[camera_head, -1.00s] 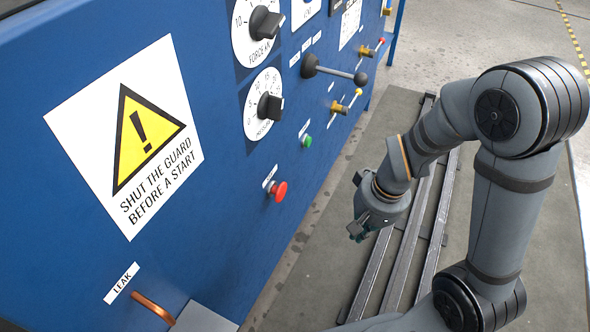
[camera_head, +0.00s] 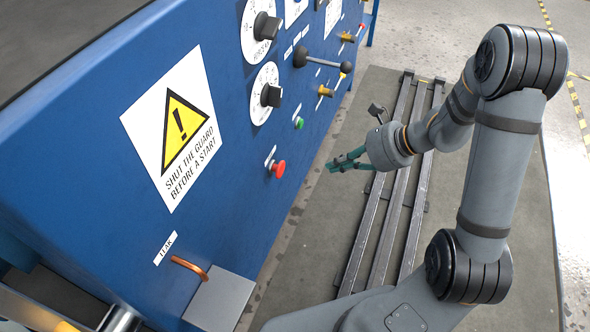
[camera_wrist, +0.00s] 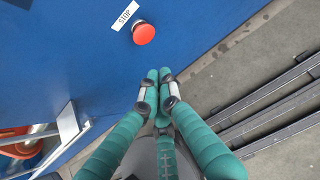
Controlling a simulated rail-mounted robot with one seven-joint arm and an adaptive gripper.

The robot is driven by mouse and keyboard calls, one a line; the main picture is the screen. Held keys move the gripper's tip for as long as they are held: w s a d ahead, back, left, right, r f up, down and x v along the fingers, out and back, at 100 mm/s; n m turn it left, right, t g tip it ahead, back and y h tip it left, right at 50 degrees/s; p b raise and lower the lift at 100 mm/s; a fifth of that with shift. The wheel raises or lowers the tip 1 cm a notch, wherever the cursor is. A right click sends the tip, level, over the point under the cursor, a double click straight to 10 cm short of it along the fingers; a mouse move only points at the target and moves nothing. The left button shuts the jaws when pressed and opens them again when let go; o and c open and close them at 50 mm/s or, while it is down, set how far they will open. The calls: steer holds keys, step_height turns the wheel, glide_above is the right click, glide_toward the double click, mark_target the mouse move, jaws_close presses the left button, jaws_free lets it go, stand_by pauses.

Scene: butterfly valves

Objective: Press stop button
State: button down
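The red stop button (camera_head: 279,170) is a round mushroom head on the blue panel, below a green button (camera_head: 299,123). In the wrist view the red button (camera_wrist: 144,33) sits beside a white STOP label (camera_wrist: 125,15). My gripper (camera_head: 331,164) has green fingers that point at the panel, to the right of the red button with a gap between. In the wrist view my gripper (camera_wrist: 159,76) has its fingertips together with nothing between them, below the button in the picture.
The panel also carries a lever (camera_head: 322,63), dials (camera_head: 266,94) and a warning sign (camera_head: 176,128). A copper handle (camera_head: 189,267) and a grey box (camera_head: 220,301) stick out low down. Metal rails (camera_head: 387,215) lie on the floor. The space before the button looks clear.

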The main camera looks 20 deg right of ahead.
mark_target(278, 169)
steer(key=shift+a+f, duration=0.1)
steer(key=w+a+r+b+x, duration=0.1)
steer(key=b+x, duration=0.3)
steer(key=x, duration=0.8)
steer(key=shift+w+a+r, duration=0.2)
steer(key=shift+a+r, duration=0.1)
steer(key=shift+a, duration=0.25)
